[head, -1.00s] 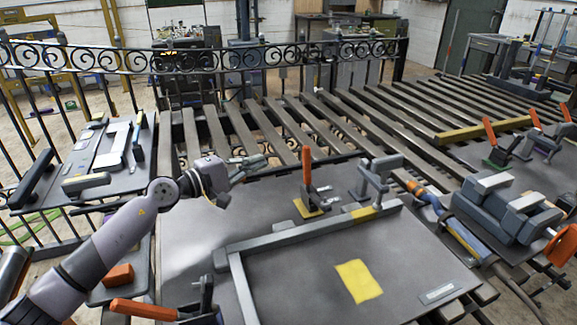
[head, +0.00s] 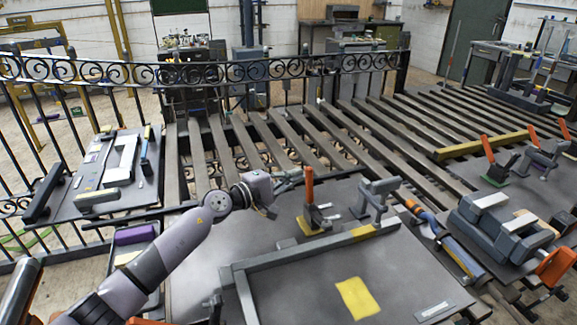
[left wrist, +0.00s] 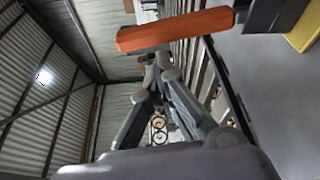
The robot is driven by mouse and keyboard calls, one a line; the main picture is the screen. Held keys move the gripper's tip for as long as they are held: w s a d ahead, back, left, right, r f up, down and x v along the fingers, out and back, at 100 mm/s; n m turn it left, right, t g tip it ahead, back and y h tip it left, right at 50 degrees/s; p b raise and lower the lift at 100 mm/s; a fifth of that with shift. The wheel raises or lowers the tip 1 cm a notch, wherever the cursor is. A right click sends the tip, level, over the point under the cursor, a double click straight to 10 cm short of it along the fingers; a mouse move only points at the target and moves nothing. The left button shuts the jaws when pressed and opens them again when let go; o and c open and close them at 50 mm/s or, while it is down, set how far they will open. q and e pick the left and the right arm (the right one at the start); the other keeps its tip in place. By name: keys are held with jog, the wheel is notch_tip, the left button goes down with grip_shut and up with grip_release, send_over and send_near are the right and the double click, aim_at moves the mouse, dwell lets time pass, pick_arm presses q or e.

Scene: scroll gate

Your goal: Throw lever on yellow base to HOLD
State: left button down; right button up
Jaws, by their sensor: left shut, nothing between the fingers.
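The lever has an orange handle (head: 309,186) and stands about upright on a small yellow base (head: 309,228) on the grey table, left of a grey clamp (head: 374,197). My left gripper (head: 296,177) is shut and empty, just left of the handle at about its height; whether they touch is unclear. In the left wrist view the orange handle (left wrist: 175,30) lies across the top, beyond the closed fingertips (left wrist: 152,66). The yellow base (left wrist: 304,27) shows at the upper right corner there. I can read no HOLD mark. My right gripper is out of view.
A grey bar frame (head: 300,255) lies in front of the lever, near a yellow patch (head: 357,298). At right stand a lever on a green base (head: 496,180) and a grey vice (head: 500,225). An iron railing (head: 230,72) and slats run behind.

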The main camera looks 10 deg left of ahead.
aim_at(308, 179)
pick_arm(q)
jog(key=shift+s+d, duration=0.15)
jog(key=shift+d, duration=0.05)
jog(key=s+m+b, duration=0.1)
jog(key=s+d+m+b, duration=0.1)
jog(key=b, duration=0.1)
jog(key=shift+s+d+r+m+t+h+b, duration=0.25)
jog(key=shift+s+d+m+t+h+b, duration=0.05)
jog(key=shift+s+d+m+t+b, duration=0.1)
jog(key=shift+s+d+f+b, duration=0.1)
jog(key=shift+s+f+b, duration=0.05)
jog(key=shift+b, duration=0.4)
jog(key=shift+s+d+m, duration=0.1)
jog(key=shift+s+m, duration=0.1)
jog(key=shift+m, duration=0.2)
jog(key=shift+s+d+r, duration=0.15)
jog(key=shift+d+r, duration=0.05)
jog(key=shift+r, duration=0.2)
jog(key=shift+a, duration=0.1)
